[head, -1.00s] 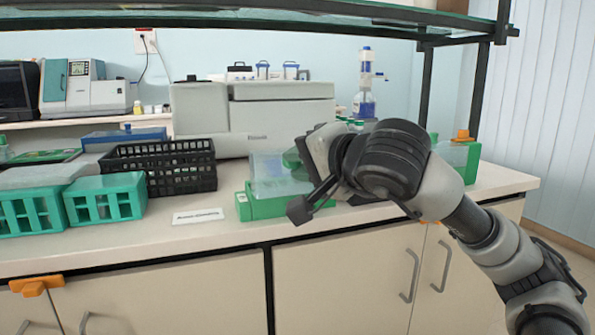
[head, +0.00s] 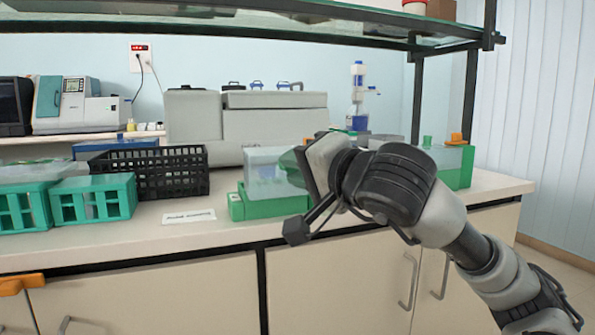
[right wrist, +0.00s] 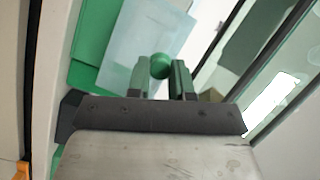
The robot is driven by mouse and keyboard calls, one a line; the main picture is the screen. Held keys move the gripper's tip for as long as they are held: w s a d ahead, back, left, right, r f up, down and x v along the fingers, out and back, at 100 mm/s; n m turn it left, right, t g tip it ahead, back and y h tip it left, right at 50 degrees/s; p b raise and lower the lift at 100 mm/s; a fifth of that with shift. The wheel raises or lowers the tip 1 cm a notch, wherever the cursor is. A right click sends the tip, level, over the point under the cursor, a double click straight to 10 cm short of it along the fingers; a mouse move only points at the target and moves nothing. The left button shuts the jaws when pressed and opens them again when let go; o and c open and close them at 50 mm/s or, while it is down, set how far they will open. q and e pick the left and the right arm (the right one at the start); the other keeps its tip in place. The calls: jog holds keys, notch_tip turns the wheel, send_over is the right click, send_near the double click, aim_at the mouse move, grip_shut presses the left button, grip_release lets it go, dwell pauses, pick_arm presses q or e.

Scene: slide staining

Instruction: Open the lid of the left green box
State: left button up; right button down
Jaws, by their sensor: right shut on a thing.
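The left green box (head: 240,207) stands near the counter's front edge, with a clear, pale lid (head: 264,165) over its green base. In the right wrist view I see the pale lid (right wrist: 135,38), the green base (right wrist: 97,35) and a round green knob (right wrist: 160,66). My right gripper (right wrist: 160,82) is shut on this knob, one finger on each side. In the head view my right gripper (head: 303,172) is at the box's right side, and its wrist hides part of the box. I cannot tell whether the lid is clear of the base.
Another green box (head: 457,167) stands right of my right arm. A black basket (head: 150,178) and green racks (head: 92,203) stand to the left. A white label (head: 188,217) lies before the basket. A grey machine (head: 275,122) stands behind; a glass shelf (head: 290,25) hangs above.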

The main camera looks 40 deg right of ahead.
dwell(0.6)
jog(key=c, duration=1)
grip_release()
jog(key=shift+s, duration=0.15)
jog(key=s+b, duration=0.1)
jog(key=s, duration=0.9)
jog(key=shift+s+d, duration=0.25)
jog(key=shift+d, duration=0.15)
jog(key=shift+r, duration=0.1)
